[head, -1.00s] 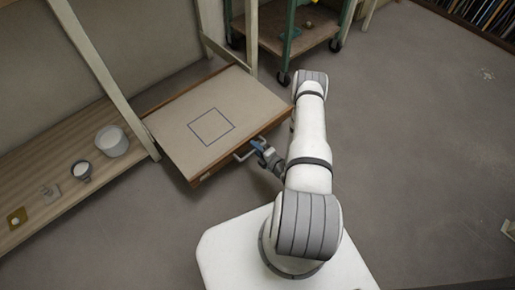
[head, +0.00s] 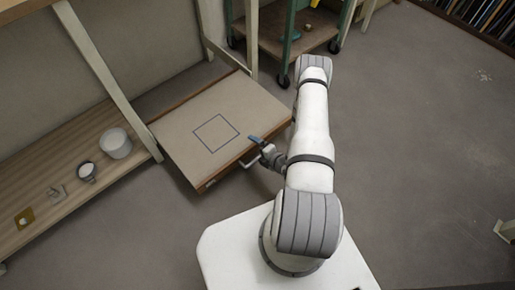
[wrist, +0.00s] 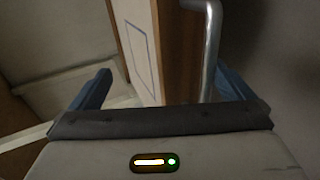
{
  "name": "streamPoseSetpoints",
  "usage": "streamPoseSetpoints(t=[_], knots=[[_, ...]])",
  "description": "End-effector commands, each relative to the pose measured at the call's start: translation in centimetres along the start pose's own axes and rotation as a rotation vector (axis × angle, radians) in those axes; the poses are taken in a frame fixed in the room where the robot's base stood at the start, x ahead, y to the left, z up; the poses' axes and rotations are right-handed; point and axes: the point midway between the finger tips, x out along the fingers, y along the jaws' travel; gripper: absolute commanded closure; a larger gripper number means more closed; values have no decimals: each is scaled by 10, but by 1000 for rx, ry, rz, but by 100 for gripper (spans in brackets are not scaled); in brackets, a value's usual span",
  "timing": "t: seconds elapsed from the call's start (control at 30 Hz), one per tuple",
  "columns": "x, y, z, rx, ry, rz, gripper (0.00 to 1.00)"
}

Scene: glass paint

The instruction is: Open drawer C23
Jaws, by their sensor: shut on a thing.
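The drawer (head: 186,137) is a shallow wooden box with a pale top panel marked with a blue square outline. In the head view it stands out from the bench; I can read no label. The drawer also shows in the wrist view (wrist: 178,60), with its brown front edge. Its metal bar handle (head: 251,163) is on the front side. My gripper (head: 258,142) is at the handle, one blue finger showing above the drawer's edge. In the wrist view the handle (wrist: 211,45) lies between the fingers, nearer the right one. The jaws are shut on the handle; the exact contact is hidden.
A low wooden shelf (head: 70,150) at left holds a white bucket (head: 116,143), a small cup (head: 86,171) and small items. A green wheeled cart (head: 295,32) stands behind the drawer. The floor (head: 420,170) at right is clear.

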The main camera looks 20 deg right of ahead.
Motion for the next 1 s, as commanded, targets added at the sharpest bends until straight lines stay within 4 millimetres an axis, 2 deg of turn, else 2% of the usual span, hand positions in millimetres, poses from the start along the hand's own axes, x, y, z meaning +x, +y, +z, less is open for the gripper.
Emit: streamPoseSetpoints(t=[0.03,0.57,0.6,0.63,0.67,1.0], knots=[[-5,14,0,0,6,29,18],[-41,4,2,-3,-1,29,18],[-44,3,2,-4,-1,29,35],[-46,3,2,-4,-1,28,58],[-48,2,2,-3,-1,28,70],[-70,-8,1,-3,-2,23,70]])
